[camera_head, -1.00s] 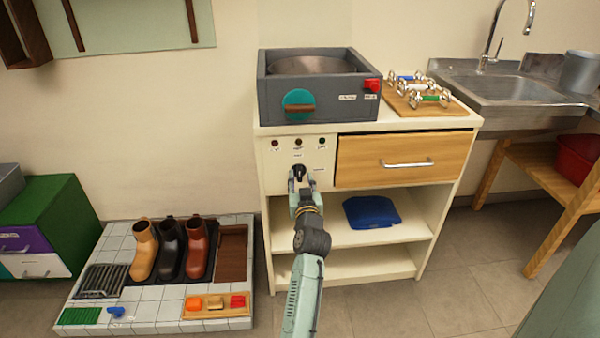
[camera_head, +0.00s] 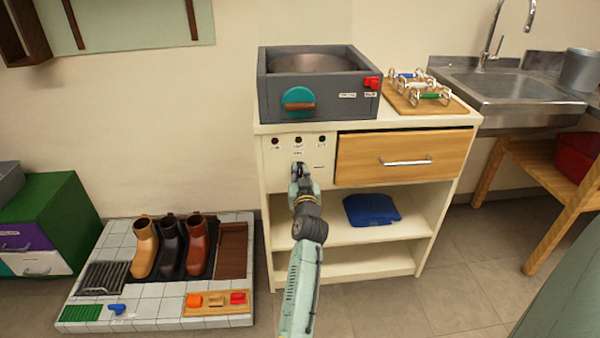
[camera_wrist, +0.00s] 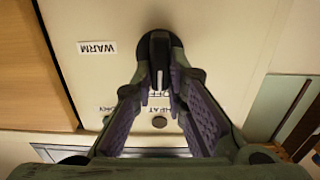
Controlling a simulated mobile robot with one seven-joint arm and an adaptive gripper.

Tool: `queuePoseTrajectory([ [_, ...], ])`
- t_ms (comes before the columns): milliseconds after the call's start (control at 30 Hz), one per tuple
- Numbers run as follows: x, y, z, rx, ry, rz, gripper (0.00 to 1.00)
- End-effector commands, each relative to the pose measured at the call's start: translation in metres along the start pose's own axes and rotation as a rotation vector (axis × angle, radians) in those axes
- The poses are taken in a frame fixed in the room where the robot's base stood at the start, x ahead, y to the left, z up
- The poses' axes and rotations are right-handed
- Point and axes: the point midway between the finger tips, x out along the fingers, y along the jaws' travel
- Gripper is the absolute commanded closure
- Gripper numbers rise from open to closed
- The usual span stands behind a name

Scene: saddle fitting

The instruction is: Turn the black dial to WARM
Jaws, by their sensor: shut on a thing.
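The black dial (camera_wrist: 159,50) is on the cream front panel (camera_wrist: 225,40), between the fingers of my gripper (camera_wrist: 160,88) in the wrist view. The gripper is shut on the dial. The dial's white mark points toward the OFF label (camera_wrist: 153,95), which is partly hidden by the fingers. The WARM label (camera_wrist: 97,47) is upside down to the left of the dial in the wrist view. In the head view my gripper (camera_head: 299,172) reaches the panel under the three small lights and covers most of the dial.
A wooden drawer (camera_head: 404,160) with a metal handle is right of the panel. A grey heater box (camera_head: 330,104) with a teal knob stands on top. A blue cloth (camera_head: 370,211) lies on the shelf below. Boots (camera_head: 171,246) stand on a tiled platform at left.

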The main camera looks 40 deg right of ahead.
Motion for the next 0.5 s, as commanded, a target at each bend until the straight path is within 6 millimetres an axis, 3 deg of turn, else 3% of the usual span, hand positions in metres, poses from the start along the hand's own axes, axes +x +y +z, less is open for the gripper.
queuePoseTrajectory([
  [500,-0.0001,0.0002,0.0002,0.015,0.000,0.000,1.00],
])
